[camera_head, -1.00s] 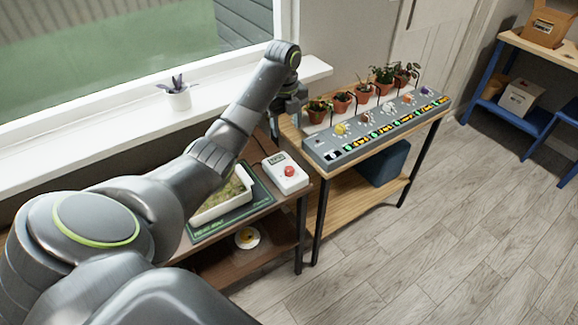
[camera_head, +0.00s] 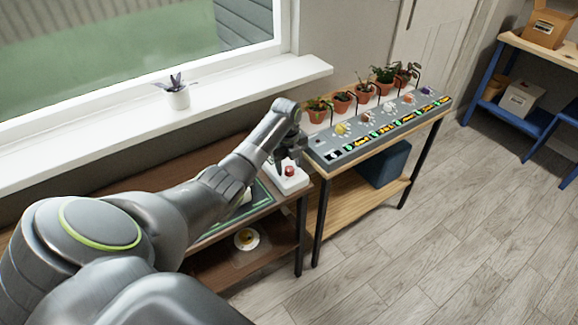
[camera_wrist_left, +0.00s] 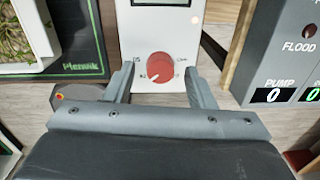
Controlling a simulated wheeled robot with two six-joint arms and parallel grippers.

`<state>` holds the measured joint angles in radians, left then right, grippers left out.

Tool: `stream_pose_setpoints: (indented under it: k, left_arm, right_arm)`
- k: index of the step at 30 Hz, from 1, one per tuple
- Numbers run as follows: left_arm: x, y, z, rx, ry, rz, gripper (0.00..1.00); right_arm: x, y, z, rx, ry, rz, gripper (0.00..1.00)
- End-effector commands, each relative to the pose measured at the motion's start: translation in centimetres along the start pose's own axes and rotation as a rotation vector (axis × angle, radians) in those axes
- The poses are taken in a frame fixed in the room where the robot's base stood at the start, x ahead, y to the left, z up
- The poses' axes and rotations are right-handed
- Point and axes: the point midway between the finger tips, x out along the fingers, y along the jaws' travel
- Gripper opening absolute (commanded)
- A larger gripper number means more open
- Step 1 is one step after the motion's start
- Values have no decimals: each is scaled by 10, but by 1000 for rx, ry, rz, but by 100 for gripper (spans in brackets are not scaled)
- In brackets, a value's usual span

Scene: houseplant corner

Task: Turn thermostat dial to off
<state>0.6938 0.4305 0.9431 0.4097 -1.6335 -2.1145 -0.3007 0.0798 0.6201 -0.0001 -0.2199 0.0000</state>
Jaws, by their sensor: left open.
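The thermostat is a white box (camera_head: 294,183) with a red dial (camera_head: 290,170) on its top, at the right end of the brown table. In the left wrist view, the red dial (camera_wrist_left: 160,66) sits on the white face, with a display partly in view above it. The dial's pale pointer mark points to the lower left. My left gripper (camera_head: 284,162) is over the box; in the wrist view its two fingers (camera_wrist_left: 158,84) are open, one on each side of the dial. I cannot tell whether they touch it. My right gripper is not in view.
A grey control panel (camera_head: 380,132) with several knobs and potted plants stands on the table to the right. A green mat (camera_wrist_left: 82,40) with a white tray (camera_wrist_left: 30,45) lies left of the thermostat. A window sill (camera_head: 120,130) runs behind.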

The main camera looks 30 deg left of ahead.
Motion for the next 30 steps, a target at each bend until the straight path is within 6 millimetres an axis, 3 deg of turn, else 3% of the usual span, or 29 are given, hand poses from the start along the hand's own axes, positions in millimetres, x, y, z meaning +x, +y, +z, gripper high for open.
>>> stream_pose_setpoints:
  k: [13, 23, 30]
  left_arm:
    - [10, 0, 0, 0, 0, 0, 49]
    - [10, 0, 0, 0, 0, 0, 5]
    - [9, 0, 0, -19, -1, -1, 5]
  right_arm:
    - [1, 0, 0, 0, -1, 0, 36]
    - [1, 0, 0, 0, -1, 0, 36]
    - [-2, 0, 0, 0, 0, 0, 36]
